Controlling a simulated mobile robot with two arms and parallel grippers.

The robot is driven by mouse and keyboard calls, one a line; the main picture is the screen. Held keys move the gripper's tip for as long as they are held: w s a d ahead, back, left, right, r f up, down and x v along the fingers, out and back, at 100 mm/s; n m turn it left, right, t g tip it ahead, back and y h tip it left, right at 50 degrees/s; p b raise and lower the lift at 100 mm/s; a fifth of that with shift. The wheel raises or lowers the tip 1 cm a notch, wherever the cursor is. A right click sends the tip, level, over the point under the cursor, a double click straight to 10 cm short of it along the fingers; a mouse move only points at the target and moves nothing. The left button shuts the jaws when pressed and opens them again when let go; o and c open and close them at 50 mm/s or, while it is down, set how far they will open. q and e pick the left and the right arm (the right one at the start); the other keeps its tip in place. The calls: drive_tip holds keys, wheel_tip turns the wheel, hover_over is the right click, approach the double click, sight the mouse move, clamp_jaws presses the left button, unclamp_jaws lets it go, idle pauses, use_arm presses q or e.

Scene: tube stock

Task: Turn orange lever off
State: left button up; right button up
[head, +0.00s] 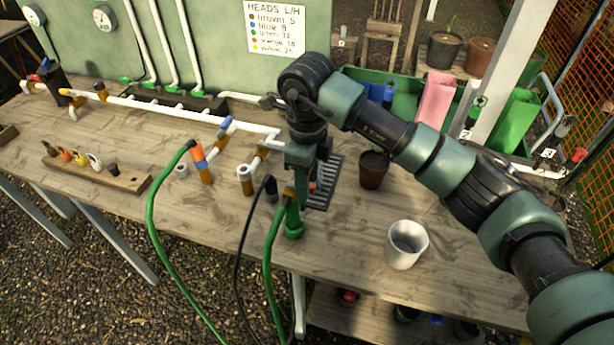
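A white pipe (155,106) with brass valves runs along the table. My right gripper (293,226) points down near the pipe's right end, beside a green hose (268,255). A small orange-red bit shows just behind it, mostly hidden; I cannot tell what it is. The fingers overlap in this view, so their opening is unclear. My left gripper is out of view.
A green hose with an orange and blue connector (198,154) stands left of my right arm. A wooden rack (122,180) holds small coloured heads. A white cup (406,244) and a dark pot (373,169) stand to the right. The table's front right is mostly clear.

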clamp_jaws()
drive_tip(key=a+m+b, duration=0.1)
drive_tip(key=m+b, duration=0.3)
drive_tip(key=m, duration=0.1)
drive_tip(key=s+a+m+b, duration=0.1)
drive_tip(key=m+b, duration=0.3)
drive_tip(key=m, duration=0.1)
drive_tip(key=s+a+m+b, duration=0.1)
drive_tip(key=m+b, duration=0.3)
drive_tip(key=m, duration=0.1)
drive_tip(key=shift+s+a+f, duration=0.1)
drive_tip(key=shift+s+a, duration=0.05)
drive_tip(key=shift+a, duration=0.25)
drive_tip(key=shift+a+m+b, duration=0.2)
drive_tip(key=shift+m+b, duration=0.25)
drive_tip(key=shift+m, duration=0.2)
drive_tip(key=shift+a+m+b, duration=0.2)
drive_tip(key=shift+m+b, duration=0.2)
drive_tip(key=shift+m, duration=0.25)
